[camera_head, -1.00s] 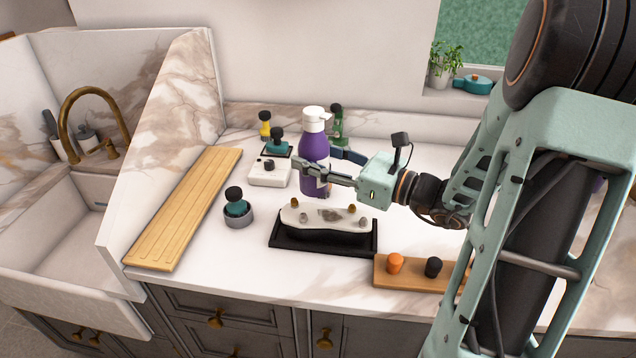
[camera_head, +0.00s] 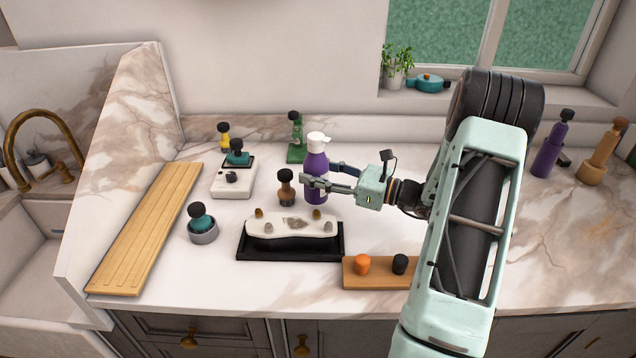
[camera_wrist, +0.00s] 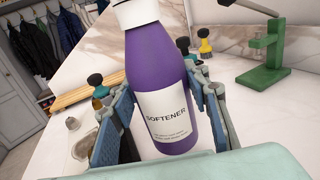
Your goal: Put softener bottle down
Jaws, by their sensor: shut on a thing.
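The softener bottle (camera_head: 317,170) is purple with a white pump-like cap and stands upright over the marble counter. In the wrist view the bottle (camera_wrist: 160,80) shows its white label reading "SOFTENER". My gripper (camera_head: 318,184) reaches in from the right and is shut on the bottle, with a finger on each side. In the wrist view the blue-padded fingers (camera_wrist: 160,120) flank the body. The bottle's base is partly hidden, so I cannot tell whether it touches the counter.
A brown black-topped item (camera_head: 286,188) stands just left of the bottle. A black tray (camera_head: 290,254) lies in front, with a wooden block (camera_head: 352,272) at its right. A white box (camera_head: 233,181) and green stand (camera_head: 296,148) are behind. The counter at right (camera_head: 560,230) is mostly clear.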

